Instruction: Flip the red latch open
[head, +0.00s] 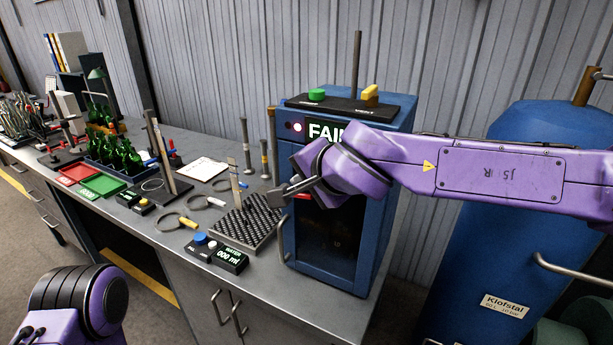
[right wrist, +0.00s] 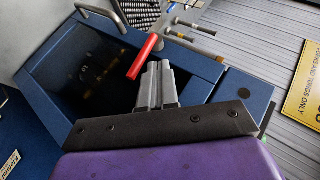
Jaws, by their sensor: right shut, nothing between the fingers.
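The red latch (right wrist: 143,57) is a slim red bar at the door edge of the blue cabinet (head: 352,274). It slants in the right wrist view, and only a bit of red (head: 303,196) shows below my gripper in the head view. My right gripper (head: 283,192) is shut and empty in front of the cabinet's upper door. In the right wrist view its fingertips (right wrist: 158,66) are right beside the latch; I cannot tell if they touch it. The cabinet door with its dark window (head: 330,240) looks closed. My left arm shows at the lower left, its gripper out of view.
A metal door handle (head: 281,240) stands out on the cabinet's left side. A blue tank (head: 480,190) stands at right.

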